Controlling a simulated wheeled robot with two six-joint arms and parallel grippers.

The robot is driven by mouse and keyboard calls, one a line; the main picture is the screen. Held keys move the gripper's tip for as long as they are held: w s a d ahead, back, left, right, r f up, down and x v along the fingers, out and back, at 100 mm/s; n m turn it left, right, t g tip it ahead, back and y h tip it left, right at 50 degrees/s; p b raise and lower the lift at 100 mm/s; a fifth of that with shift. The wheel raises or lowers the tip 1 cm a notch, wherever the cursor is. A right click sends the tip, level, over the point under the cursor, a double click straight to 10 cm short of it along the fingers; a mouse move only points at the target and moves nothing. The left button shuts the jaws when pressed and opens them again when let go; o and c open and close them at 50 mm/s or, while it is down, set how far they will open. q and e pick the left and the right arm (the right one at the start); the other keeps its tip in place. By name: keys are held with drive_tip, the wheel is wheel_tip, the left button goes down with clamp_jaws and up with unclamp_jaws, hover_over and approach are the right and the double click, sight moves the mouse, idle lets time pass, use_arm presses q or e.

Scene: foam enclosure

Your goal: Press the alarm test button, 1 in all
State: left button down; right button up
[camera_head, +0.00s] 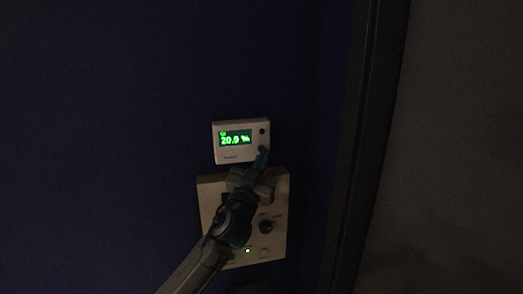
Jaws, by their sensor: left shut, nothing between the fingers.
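A small white wall unit (228,153) with a lit green display reading about 20.9 % hangs on the dark blue wall. A small dark round spot (262,131) shows at its upper right. My left gripper (263,152) is shut, with nothing in it. Its fingertips overlap the lower right corner of the unit in the picture and hide what is there. I cannot tell whether they touch it. The alarm test button cannot be made out for certain. My right gripper is not in view.
A dark vertical frame (357,150) stands to the right. The blue wall at left is bare.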

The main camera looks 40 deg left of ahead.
use_arm(q)
drive_tip(key=shift+w, duration=0.1)
idle(0.3)
drive_tip(key=shift+w+a+b, duration=0.2)
drive_tip(key=shift+a+b, duration=0.15)
drive_tip(key=shift+w+a+b, duration=0.25)
drive_tip(key=shift+b, duration=0.1)
idle(0.6)
drive_tip(key=shift+s+d, duration=0.1)
drive_tip(key=shift+d, duration=0.05)
drive_tip(key=shift+s+d, duration=0.45)
idle(0.4)
drive_tip(key=shift+s+d+p, duration=0.6)
drive_tip(key=shift+s+d, duration=1)
drive_tip(key=shift+d, duration=0.3)
